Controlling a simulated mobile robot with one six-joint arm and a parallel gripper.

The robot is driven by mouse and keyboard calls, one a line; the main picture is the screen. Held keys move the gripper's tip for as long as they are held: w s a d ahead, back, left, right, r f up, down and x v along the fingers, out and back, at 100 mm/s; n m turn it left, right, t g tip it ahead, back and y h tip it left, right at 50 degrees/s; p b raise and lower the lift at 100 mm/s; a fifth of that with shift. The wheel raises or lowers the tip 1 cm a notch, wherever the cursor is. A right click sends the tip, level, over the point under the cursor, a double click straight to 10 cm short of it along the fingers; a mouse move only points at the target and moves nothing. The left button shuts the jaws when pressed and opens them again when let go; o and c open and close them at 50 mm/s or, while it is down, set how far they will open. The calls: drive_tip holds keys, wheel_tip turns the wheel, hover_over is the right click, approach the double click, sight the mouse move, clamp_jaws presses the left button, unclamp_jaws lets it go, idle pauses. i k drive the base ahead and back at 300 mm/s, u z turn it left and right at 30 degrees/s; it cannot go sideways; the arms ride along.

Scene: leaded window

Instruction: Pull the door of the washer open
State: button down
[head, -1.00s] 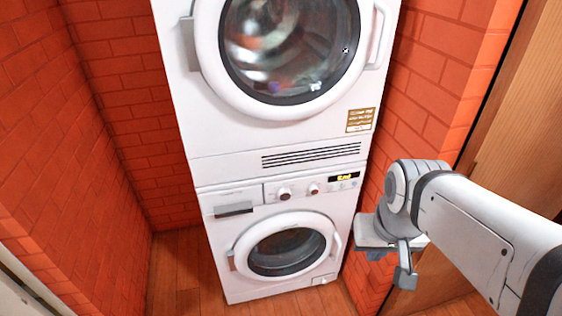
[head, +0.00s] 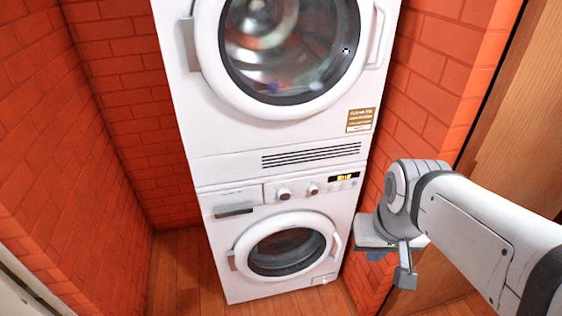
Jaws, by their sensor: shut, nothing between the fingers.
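The washer (head: 218,259) is the lower of two white stacked machines, with a drawer and knobs above its door. Its round door (head: 283,251) has a white ring and dark glass, and looks shut. The door's handle (head: 337,246) is on the right side of the ring. My gripper (head: 376,254) is to the right of the washer, apart from the handle.
The upper machine (head: 225,133) has a larger round door, seemingly shut, with a handle (head: 379,38) on its right. Red brick walls (head: 115,85) stand close on both sides. A wooden panel (head: 520,110) is at the right. Some wooden floor (head: 178,272) is clear at the left.

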sight(239, 259)
drive_tip(key=z, duration=0.65)
drive_tip(key=i, duration=0.35)
drive_tip(key=u, duration=1.65)
